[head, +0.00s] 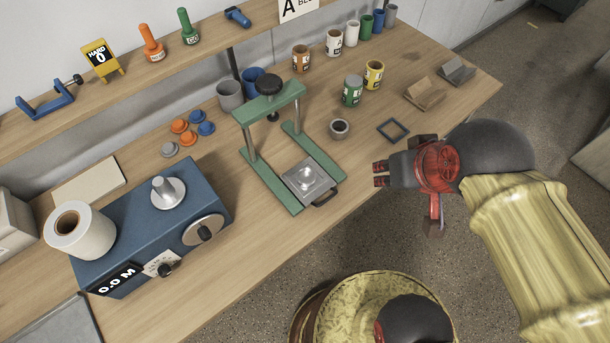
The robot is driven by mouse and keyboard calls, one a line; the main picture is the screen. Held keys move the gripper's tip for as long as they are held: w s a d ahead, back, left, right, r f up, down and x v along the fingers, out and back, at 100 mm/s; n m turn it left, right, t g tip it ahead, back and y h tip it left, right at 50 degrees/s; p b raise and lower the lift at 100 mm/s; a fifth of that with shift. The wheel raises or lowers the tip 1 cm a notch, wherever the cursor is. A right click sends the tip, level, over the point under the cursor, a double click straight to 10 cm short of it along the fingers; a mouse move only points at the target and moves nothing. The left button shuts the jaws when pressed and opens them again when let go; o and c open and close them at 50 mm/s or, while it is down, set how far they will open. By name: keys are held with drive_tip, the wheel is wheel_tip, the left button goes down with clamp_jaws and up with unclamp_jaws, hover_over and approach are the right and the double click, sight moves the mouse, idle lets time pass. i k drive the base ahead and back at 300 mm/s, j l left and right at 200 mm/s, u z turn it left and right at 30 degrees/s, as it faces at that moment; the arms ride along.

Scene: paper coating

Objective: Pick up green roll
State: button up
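Several green things are in view, and I cannot tell which is the green roll. A green cylinder with a pale label (352,91) stands upright on the table, right of the green press frame. A green handled piece (188,28) stands on the raised shelf at the upper left. A small plain green cylinder (366,25) stands in the row at the back. My gripper (380,174) is over the table's front edge, right of the press and nearer the front than the labelled green cylinder, touching none of these. Its fingertips point left, with nothing visible between them; their opening is unclear.
The green press (270,92) stands mid-table, with a grey cup (339,129) and a dark square frame (392,130) to its right. A yellow can (373,75) is close beside the labelled green cylinder. A blue machine (130,240) and white roll (80,232) are at left.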

sight(351, 97)
drive_tip(key=i+l+u, duration=0.1)
drive_tip(key=i+u, duration=0.15)
drive_tip(key=u, duration=0.25)
drive_tip(key=i+l+u, duration=0.2)
drive_tip(key=u, duration=0.3)
